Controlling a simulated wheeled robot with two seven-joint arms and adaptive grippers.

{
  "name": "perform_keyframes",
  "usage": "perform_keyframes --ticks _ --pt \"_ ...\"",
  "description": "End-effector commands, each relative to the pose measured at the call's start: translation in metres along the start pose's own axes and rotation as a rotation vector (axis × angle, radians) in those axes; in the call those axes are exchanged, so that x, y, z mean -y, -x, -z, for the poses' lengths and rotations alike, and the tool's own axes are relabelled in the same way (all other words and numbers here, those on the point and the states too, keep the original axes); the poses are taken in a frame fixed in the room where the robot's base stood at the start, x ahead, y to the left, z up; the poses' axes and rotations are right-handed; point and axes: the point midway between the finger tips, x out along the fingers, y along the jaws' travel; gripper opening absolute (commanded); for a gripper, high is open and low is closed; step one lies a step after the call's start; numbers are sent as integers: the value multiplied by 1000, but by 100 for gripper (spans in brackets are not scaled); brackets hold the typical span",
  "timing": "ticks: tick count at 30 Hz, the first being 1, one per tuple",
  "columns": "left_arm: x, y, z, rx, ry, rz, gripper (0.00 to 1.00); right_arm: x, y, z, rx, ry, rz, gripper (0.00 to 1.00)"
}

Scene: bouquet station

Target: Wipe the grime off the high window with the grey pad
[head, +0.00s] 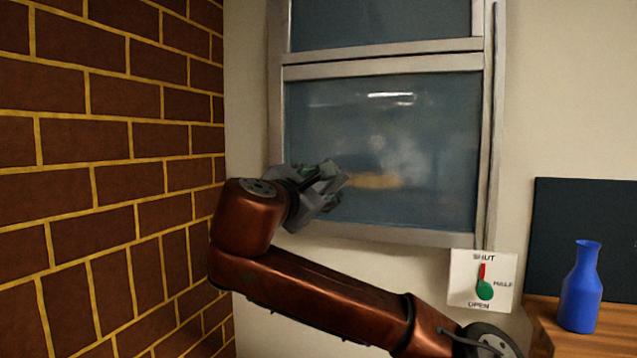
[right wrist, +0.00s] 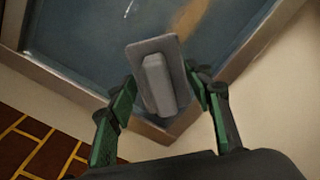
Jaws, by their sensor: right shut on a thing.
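The high window (head: 400,130) has a grey frame and dark bluish glass. A yellow-brown smear of grime (head: 372,181) lies on the lower pane, just right of my right gripper (head: 325,183). The smear also shows at the top of the right wrist view (right wrist: 190,14). My right gripper is shut on the grey pad (right wrist: 153,50), holding it by its raised handle, with a green-lined finger on each side. The pad is in front of the lower left part of the pane; I cannot tell whether it touches the glass. My left gripper is not in view.
A brick wall (head: 100,130) stands close on the left. A sign (head: 465,275) marked SHUT, HALF and OPEN, with a red and green pointer, is below the window's right corner. A blue vase (head: 581,290) stands on a wooden surface (head: 610,335) at the right, before a dark panel (head: 590,220).

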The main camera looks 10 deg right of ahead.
Motion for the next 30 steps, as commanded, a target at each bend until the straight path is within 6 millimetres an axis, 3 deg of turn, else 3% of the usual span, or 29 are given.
perform_keyframes --ticks 16,30 --pt "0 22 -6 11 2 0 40 0 -50 -1 0 0 3 27" --pt "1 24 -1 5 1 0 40 1 -58 1 -1 -1 2 27"
